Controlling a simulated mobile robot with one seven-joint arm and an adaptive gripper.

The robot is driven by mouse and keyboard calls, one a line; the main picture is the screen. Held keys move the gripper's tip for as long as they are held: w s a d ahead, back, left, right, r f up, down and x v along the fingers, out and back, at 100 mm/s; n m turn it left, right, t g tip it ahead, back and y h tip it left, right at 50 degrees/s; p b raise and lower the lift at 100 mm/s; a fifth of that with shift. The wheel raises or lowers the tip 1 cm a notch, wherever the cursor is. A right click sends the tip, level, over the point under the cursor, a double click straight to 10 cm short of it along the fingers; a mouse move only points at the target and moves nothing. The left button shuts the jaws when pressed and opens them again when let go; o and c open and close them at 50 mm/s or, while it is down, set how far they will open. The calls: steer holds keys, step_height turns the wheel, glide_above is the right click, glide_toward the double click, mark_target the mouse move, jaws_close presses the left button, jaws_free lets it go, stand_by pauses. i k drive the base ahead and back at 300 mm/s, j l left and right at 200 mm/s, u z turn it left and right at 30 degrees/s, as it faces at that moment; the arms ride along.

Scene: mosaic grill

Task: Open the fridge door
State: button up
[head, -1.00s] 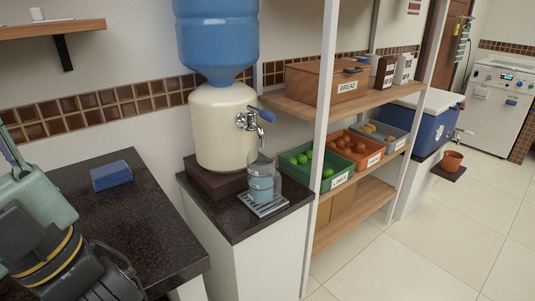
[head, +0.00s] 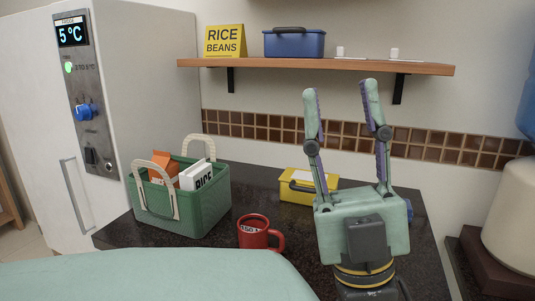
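The white fridge (head: 150,85) stands at the left in the head view, with a control panel (head: 85,90) showing 5 °C. A grey vertical handle (head: 76,196) is on its front, low on the left side. The door looks shut. My gripper (head: 342,92) points up at the right of centre, its two fingers spread apart with nothing between them. It is well to the right of the fridge and does not touch it.
A dark counter (head: 290,262) holds a green basket (head: 185,205) of packages, a red mug (head: 258,233) and a yellow box (head: 300,187). A wooden shelf (head: 330,66) hangs above. Bare floor (head: 30,245) shows at the far left.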

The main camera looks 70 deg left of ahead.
mark_target(36, 113)
steer(key=u, duration=3.6)
steer(key=i+l, duration=0.15)
steer(key=i, duration=0.2)
steer(key=i+l, duration=0.1)
steer(key=i, duration=0.25)
steer(key=l+z, duration=0.05)
